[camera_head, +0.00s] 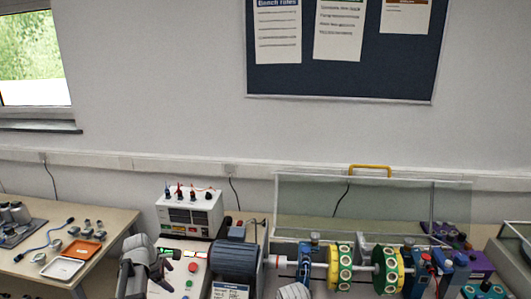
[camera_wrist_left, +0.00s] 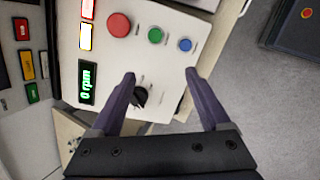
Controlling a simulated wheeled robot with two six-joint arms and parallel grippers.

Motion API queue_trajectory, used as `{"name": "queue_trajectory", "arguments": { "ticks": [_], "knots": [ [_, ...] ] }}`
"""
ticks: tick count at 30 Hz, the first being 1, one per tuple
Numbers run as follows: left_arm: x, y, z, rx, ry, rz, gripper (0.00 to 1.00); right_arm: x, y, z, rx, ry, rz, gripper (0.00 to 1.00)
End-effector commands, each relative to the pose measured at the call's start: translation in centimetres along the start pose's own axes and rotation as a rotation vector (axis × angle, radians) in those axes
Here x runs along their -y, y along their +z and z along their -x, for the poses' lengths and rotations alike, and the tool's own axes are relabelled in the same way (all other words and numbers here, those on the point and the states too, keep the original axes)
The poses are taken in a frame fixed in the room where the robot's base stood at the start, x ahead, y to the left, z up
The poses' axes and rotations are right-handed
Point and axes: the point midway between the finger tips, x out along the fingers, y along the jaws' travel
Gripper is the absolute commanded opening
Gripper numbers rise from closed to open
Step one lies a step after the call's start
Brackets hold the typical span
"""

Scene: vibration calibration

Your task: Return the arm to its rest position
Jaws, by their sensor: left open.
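My left gripper (camera_wrist_left: 160,73) is open and empty in the left wrist view, its two dark fingers spread over a white control panel (camera_wrist_left: 165,60). A black knob (camera_wrist_left: 140,95) on the panel shows between the fingers, apart from both. The panel also has a red button (camera_wrist_left: 119,24), a green button, a blue button and a green display (camera_wrist_left: 87,82) reading 0 rpm. In the head view my left arm (camera_head: 133,268) rises at the lower left, in front of the panel. My right gripper does not show.
A rotor rig with yellow and green discs (camera_head: 340,268) stands at the lower right, with a clear guard (camera_head: 375,205) behind it. A dark motor (camera_head: 234,263) and a white instrument box (camera_head: 190,213) stand nearby. A side table (camera_head: 110,222) holds an orange tray (camera_head: 82,249).

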Motion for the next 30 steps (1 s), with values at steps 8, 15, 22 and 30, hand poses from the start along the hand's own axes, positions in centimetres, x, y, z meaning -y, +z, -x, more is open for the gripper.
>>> {"name": "queue_trajectory", "arguments": {
  "ticks": [8,15,22,30],
  "knots": [
    [13.9,14.8,0.0,0.026,-0.241,-0.998,0.80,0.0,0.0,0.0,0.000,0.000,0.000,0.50],
    [24.3,20.5,2.0,0.100,-0.423,-1.746,0.80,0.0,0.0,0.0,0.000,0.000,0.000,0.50],
    [28.9,22.0,3.3,0.157,-0.520,-2.114,0.80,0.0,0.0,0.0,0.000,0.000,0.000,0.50],
    [29.4,22.1,3.5,0.169,-0.538,-2.174,0.80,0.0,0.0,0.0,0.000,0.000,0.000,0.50]
  ]
}}
